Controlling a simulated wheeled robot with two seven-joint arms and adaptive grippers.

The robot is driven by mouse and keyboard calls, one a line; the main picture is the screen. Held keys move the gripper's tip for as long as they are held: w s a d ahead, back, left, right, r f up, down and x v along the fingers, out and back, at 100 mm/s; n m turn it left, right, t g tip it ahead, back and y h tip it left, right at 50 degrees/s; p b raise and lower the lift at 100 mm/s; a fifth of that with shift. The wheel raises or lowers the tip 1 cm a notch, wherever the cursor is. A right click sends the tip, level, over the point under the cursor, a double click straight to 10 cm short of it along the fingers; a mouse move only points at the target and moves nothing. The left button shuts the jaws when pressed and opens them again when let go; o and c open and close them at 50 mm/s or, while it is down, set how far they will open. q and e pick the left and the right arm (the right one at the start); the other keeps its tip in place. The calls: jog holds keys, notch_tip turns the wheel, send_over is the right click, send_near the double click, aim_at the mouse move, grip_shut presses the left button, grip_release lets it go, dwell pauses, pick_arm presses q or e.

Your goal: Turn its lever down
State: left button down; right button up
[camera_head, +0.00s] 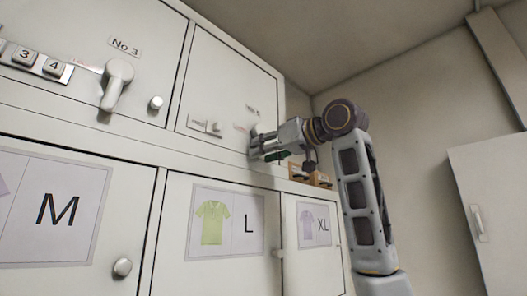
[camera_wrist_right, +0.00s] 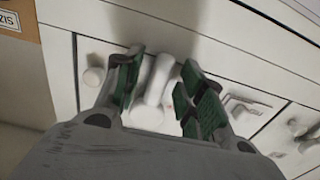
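A grey-white lever handle (camera_wrist_right: 158,82) on the cabinet's right upper door (camera_head: 225,85) lies between the fingers of my right gripper (camera_wrist_right: 163,85) in the right wrist view. The green-padded fingers are open, one on each side of it, with gaps visible; I cannot tell whether either touches it. In the head view, my right gripper (camera_head: 262,146) is at this door's lower right and mostly hides that lever. Another lever (camera_head: 117,82) on the No. 3 door hangs down, slightly tilted. My left gripper is not in view.
A round knob (camera_head: 155,103) sits beside the No. 3 lever, and a numbered panel (camera_head: 40,62) is at the left. Lower doors carry M, L and XL signs (camera_head: 228,222). Small brown boxes (camera_head: 318,179) stand behind my right arm. A white cabinet (camera_head: 490,205) is at the right.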

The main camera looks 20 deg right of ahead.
jog(key=v, duration=1.1)
jog(key=shift+d, duration=0.15)
dwell(0.5)
